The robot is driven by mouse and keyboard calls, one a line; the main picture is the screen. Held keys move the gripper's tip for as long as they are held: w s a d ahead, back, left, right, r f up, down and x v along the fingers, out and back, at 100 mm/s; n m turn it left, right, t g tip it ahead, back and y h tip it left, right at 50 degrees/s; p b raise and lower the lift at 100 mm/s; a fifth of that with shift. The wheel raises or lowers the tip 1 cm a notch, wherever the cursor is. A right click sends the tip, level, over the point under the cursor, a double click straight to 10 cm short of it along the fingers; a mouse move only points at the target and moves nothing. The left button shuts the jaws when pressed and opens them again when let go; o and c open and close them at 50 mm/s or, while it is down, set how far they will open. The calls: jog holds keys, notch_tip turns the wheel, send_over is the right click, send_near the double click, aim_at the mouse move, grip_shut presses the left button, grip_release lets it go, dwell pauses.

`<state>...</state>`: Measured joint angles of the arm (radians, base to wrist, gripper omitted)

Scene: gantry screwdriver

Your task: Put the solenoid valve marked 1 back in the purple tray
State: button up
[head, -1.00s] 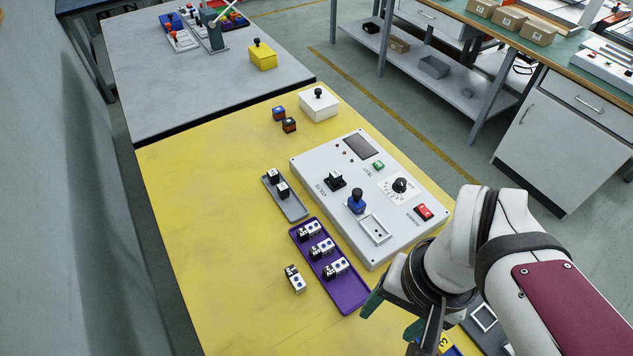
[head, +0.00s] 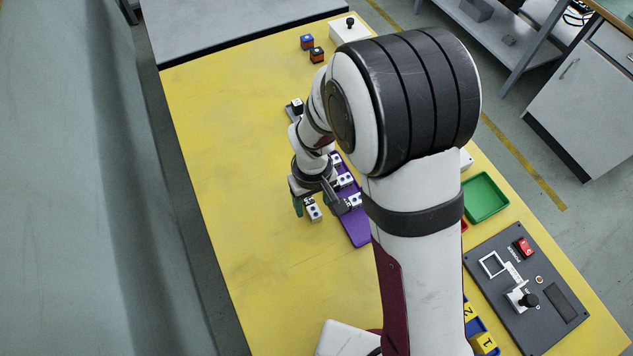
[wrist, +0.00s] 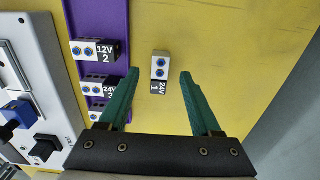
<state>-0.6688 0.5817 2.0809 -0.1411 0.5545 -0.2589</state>
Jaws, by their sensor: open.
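The solenoid valve marked 24V 1 (wrist: 159,72) lies on the yellow table beside the purple tray; it also shows in the head view (head: 313,212). It is a small white and black block with two blue-ringed ports. My gripper (wrist: 156,78) is open above it, its green fingers on either side of the valve in the wrist view and not touching it as far as I can see. The purple tray (head: 356,233) is just right of the valve in the head view and holds several similar valves.
The grey control panel (wrist: 35,75) stands beyond the tray. My arm hides most of it in the head view. A green tray (head: 485,198) and a dark panel (head: 525,290) are at the right. The table left of the valve is clear.

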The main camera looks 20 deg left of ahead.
aim_at(312, 209)
notch_tip(312, 209, down, 2)
jog(key=shift+f, duration=0.2)
grip_shut()
jog(key=shift+r, duration=0.15)
